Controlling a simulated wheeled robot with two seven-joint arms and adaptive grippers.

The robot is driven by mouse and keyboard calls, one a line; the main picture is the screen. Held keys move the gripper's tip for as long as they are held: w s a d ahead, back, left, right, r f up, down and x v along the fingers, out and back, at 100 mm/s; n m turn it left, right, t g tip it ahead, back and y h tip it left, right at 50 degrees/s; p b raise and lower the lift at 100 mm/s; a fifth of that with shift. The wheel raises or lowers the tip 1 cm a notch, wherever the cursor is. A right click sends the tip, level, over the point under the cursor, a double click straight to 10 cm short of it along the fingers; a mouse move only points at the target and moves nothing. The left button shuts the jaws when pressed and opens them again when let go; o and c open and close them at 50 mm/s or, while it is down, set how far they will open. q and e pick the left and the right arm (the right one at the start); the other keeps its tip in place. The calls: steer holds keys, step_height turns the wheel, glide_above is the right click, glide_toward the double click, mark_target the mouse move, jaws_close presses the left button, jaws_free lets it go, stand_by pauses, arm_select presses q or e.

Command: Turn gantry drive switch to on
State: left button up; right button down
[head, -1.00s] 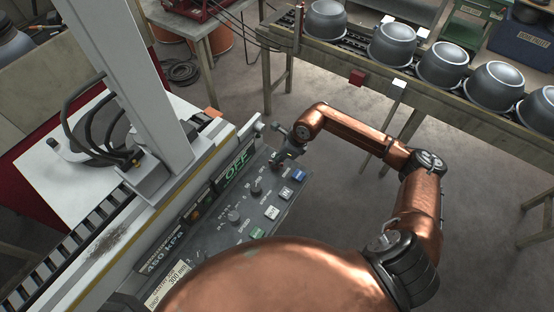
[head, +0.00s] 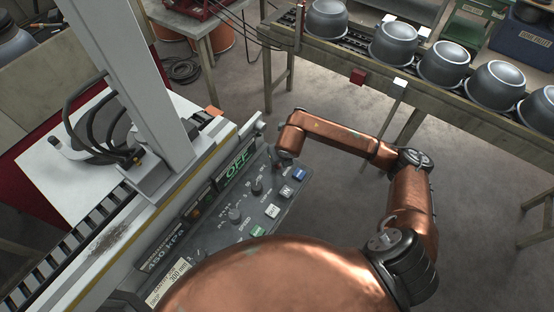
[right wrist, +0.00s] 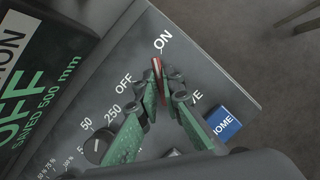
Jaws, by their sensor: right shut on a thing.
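The gantry drive switch is a narrow red knob (right wrist: 157,66) on the grey control panel (head: 262,228), between the printed words OFF and ON in the right wrist view. Its visible red end points roughly toward ON. My right gripper (right wrist: 163,88) has green fingers shut on this knob from both sides and hides most of it. In the head view my right gripper (head: 277,163) is small and dark at the panel's upper end, and the knob is hard to make out there. The panel's display (head: 238,160) reads OFF in green. My left gripper is out of view.
A blue HOME button (right wrist: 222,122) lies close to the right finger. Other knobs (head: 235,215) and buttons (head: 272,211) fill the panel. A white gantry column (head: 135,70) stands left of it. A conveyor with several metal pots (head: 443,62) stands beyond open floor.

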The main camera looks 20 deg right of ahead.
steer(key=shift+m+h, duration=0.5)
steer(key=shift+m, duration=0.6)
steer(key=c, duration=2.1)
jaws_free()
steer(key=v, duration=1.2)
steer(key=shift+w, duration=0.15)
